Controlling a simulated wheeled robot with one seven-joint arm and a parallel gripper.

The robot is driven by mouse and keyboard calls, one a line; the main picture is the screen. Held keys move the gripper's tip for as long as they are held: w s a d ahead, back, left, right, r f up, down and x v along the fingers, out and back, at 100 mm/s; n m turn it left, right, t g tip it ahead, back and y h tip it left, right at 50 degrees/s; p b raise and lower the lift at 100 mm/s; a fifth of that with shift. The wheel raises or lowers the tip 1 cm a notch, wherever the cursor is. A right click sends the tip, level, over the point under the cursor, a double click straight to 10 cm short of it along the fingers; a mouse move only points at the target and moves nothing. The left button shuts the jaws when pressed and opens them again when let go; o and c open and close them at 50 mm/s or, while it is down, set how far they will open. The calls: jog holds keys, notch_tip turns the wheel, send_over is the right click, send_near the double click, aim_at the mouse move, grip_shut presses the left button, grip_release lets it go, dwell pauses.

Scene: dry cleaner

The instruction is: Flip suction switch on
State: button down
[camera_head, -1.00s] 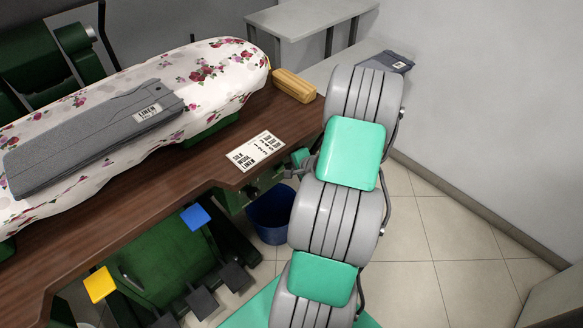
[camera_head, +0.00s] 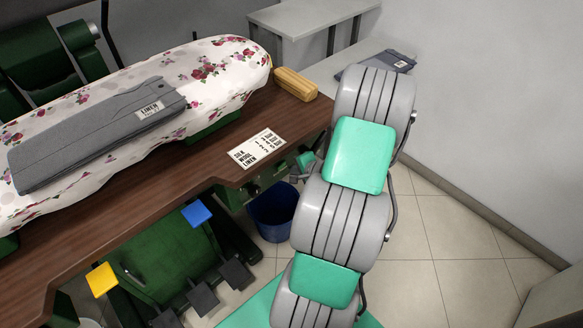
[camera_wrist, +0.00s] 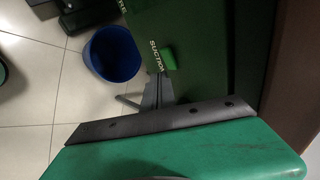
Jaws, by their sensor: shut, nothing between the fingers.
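The suction switch (camera_wrist: 168,60) is a small green block beside the white word SUCTION on a dark green panel (camera_wrist: 204,62) in the wrist view. My gripper (camera_wrist: 157,84) is shut and empty, its grey fingers pointing at the panel just below the switch in that picture. I cannot tell whether the fingers touch the switch. In the head view my gripper (camera_head: 299,178) is partly hidden by my arm, close to the green panel (camera_head: 271,177) under the table's right end. The switch itself cannot be made out there.
A blue bin (camera_head: 270,213) stands on the floor below the panel. The brown table (camera_head: 215,180) carries a printed card (camera_head: 257,148), a yellow block (camera_head: 295,84) and a floral ironing board (camera_head: 215,85) with folded grey cloth (camera_head: 95,135). Blue (camera_head: 196,213) and yellow (camera_head: 101,279) pads sit below its front edge.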

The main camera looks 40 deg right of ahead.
jog(key=s+d+r, duration=0.1)
jog(key=s+r, duration=0.5)
jog(key=s, duration=0.2)
jog(key=shift+s+d+r+p, duration=0.3)
jog(key=shift+p, duration=0.15)
jog(key=shift+w, duration=0.1)
jog(key=w+a+r+n+g+y, duration=0.1)
jog(key=w+a+r+n+g, duration=0.1)
jog(key=a+n, duration=0.45)
jog(key=w+a+r+n+g+y, duration=0.2)
jog(key=w+a+n, duration=0.1)
jog(key=a, duration=0.6)
jog(key=s+a+r+n+g+h, duration=0.1)
jog(key=s+a+r+n+g, duration=0.1)
jog(key=s+a+r+n, duration=0.45)
jog(key=s+a+r+n+g+h, duration=0.15)
jog(key=a+n, duration=0.25)
jog(key=a, duration=0.6)
notch_tip(320, 180, up, 12)
jog(key=w+t+p, duration=0.1)
jog(key=p, duration=0.7)
jog(key=shift+w+d+m+y, duration=0.25)
jog(key=shift+d+m+y, duration=0.05)
jog(key=shift+y, duration=0.05)
